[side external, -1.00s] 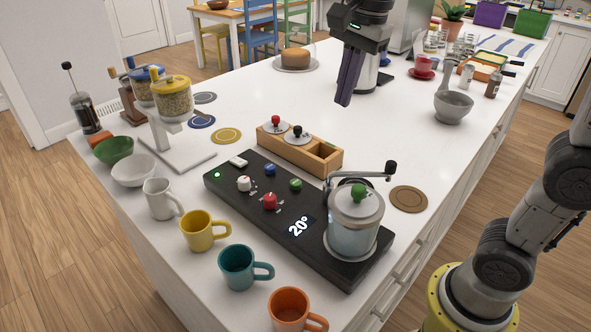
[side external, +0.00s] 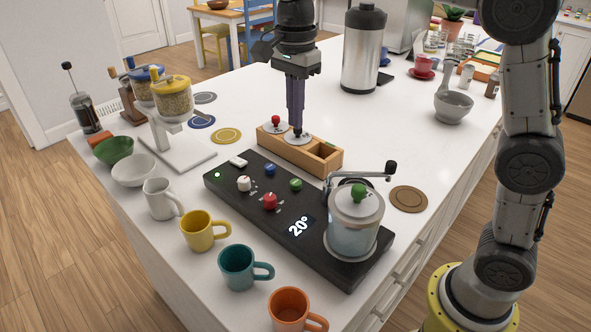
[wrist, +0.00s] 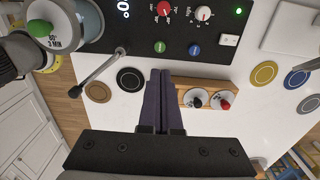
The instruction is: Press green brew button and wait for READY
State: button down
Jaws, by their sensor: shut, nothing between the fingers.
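The black brewing base (side external: 225,184) lies on the white counter. Its green button (side external: 296,185) is on the panel and also shows in the wrist view (wrist: 160,46). The display (side external: 299,225) reads 20°; READY is not shown. The glass pot (side external: 353,232) with a green-knobbed lid and crank stands on the base's right end. My gripper (side external: 297,122) is shut and empty, pointing down above the wooden box, behind the green button and apart from it. In the wrist view its fingertips (wrist: 160,72) are just below the button.
The wooden box (side external: 318,157) holds lids with red and black knobs. The panel also has a blue button (side external: 270,169), a white knob (side external: 244,183) and a red knob (side external: 269,201). Several mugs, including a yellow mug (side external: 199,231), line the front edge.

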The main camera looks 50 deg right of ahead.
aim_at(296, 183)
notch_tip(296, 183, down, 14)
jog(key=shift+r, duration=0.15)
dwell(0.3)
jog(key=shift+f, duration=0.95)
notch_tip(296, 183, up, 14)
jog(key=shift+r, duration=0.2)
dwell(0.6)
